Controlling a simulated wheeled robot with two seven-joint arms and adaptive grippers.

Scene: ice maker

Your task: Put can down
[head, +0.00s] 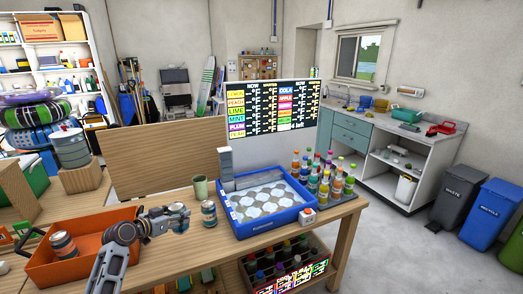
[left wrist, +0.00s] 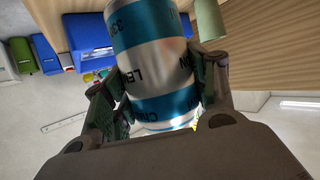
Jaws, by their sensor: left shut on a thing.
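My left gripper (head: 186,215) reaches in over the wooden table and is shut on a silver can with blue bands (head: 209,213). In the left wrist view the can (left wrist: 155,65) fills the space between the two fingers (left wrist: 155,95), with dark lettering on its side. In the head view the can looks upright at the table top, left of the blue ice tray (head: 236,226). I cannot tell whether its base touches the table. Another can (head: 63,245) is in the orange bin (head: 95,262) at the left. My right gripper is not in view.
A green cup (head: 200,188) stands just behind the held can. Several bottles (head: 325,188) stand right of the ice tray. A small box with a red button (head: 308,216) is at the tray's front corner. Bare table (head: 200,245) lies in front of the can.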

